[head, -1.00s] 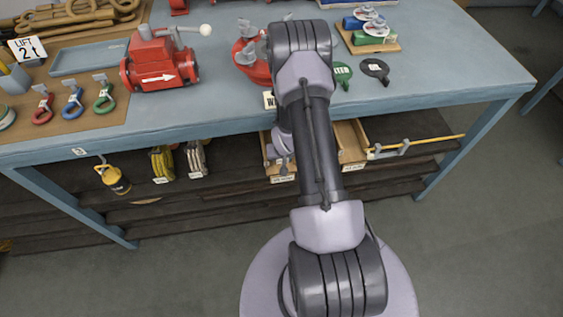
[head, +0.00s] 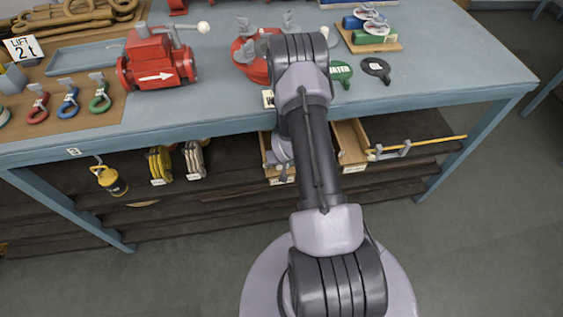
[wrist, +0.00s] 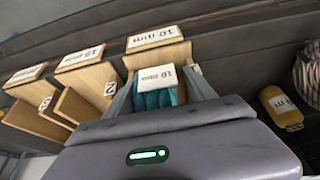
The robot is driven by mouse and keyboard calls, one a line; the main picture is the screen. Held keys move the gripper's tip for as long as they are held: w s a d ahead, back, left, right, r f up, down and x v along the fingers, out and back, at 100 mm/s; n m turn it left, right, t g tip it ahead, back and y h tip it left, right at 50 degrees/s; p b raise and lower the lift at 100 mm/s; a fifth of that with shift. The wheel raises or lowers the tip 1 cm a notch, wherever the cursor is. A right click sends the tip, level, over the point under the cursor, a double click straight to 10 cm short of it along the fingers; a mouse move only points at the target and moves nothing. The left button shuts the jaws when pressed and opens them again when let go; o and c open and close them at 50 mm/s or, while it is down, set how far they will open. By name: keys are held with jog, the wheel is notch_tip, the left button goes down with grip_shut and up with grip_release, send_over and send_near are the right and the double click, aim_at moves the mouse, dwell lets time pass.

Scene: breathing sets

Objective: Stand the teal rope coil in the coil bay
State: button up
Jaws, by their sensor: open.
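In the wrist view, the teal rope coil (wrist: 154,99) with a white 10 mm tag (wrist: 157,77) sits between the two fingers of my gripper (wrist: 160,90). The jaws are open, with one finger on each side of the coil. The coil is in line with the mouth of the wooden bay labelled 10 mm (wrist: 155,38); how deep it sits in there cannot be told. Its lower part is hidden by my gripper's body. In the head view, my arm hides the coil, and my gripper (head: 283,160) is only partly visible below the bench edge.
More labelled wooden bays (wrist: 85,80) stand beside it in the wrist view. A yellow object (wrist: 280,105) and a pale rope coil (wrist: 308,75) are at the right. In the head view, the blue bench top (head: 440,75) overhangs the dark shelf with the bays (head: 350,145).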

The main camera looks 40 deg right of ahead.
jog(key=p+v, duration=0.4)
jog(key=v, duration=0.8)
jog(key=shift+r, duration=0.15)
